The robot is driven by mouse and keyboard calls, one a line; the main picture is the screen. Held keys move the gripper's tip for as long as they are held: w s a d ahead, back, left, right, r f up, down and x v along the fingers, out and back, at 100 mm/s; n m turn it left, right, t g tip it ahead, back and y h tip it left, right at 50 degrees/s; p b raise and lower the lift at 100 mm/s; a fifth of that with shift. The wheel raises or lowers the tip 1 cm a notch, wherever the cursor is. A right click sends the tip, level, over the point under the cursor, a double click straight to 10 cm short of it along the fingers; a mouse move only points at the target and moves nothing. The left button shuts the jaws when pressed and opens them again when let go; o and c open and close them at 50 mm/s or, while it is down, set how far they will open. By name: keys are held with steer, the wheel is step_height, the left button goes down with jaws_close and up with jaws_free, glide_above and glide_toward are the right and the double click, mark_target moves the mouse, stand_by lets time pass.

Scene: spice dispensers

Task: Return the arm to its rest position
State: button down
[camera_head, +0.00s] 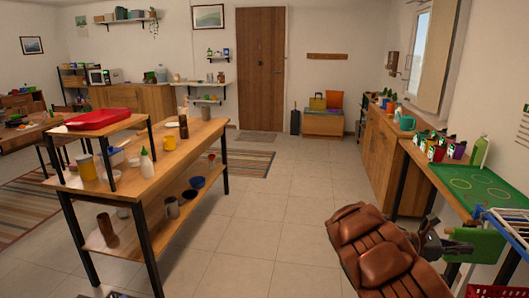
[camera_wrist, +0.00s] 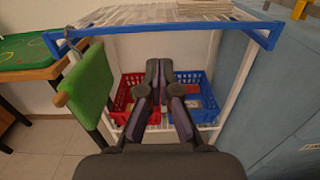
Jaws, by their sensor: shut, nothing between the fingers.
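My gripper (camera_head: 455,246) shows at the lower right of the head view, beside a green chair back (camera_head: 482,246). In the wrist view my gripper (camera_wrist: 159,68) points forward, with its dark fingers together at the tips. Nothing is held between them. Behind the fingertips is a white-and-blue rack (camera_wrist: 67,51) with a red crate (camera_wrist: 123,98) and a blue crate (camera_wrist: 206,96) low in it. The green chair back also shows to the left of the gripper in the wrist view (camera_wrist: 88,90). The fingers hide part of both crates.
A counter with a green mat (camera_head: 478,188) and several small containers (camera_head: 436,150) runs along the right wall. A blue surface (camera_wrist: 285,75) stands close on the right in the wrist view. A wooden table (camera_head: 185,145) stands left. The tiled floor (camera_head: 262,215) between is clear.

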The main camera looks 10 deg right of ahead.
steer(key=s+a+r+m+g+y+p, duration=0.1)
steer(key=s+a+r+m+y+p, duration=0.15)
steer(key=s+a+r+m, duration=0.35)
steer(key=s+a+r+m+y+p, duration=0.1)
steer(key=s+a+r+m+y, duration=0.3)
steer(key=s, duration=0.5)
steer(key=s+a+m+t+y+p, duration=0.1)
steer(key=s+a+y+p, duration=0.1)
steer(key=a, duration=0.9)
steer(key=s+a+m+t+y+p, duration=0.2)
steer(key=s+a+y, duration=0.3)
steer(key=a, duration=0.6)
steer(key=s+a+m+t+y+p, duration=0.1)
steer(key=s+a+y+p, duration=0.1)
steer(key=s+a, duration=0.5)
steer(key=a+y, duration=0.1)
steer(key=a, duration=0.3)
steer(key=shift+a+f+t+y, duration=0.15)
steer(key=shift+f+t+y, duration=0.2)
steer(key=shift+f+t, duration=0.05)
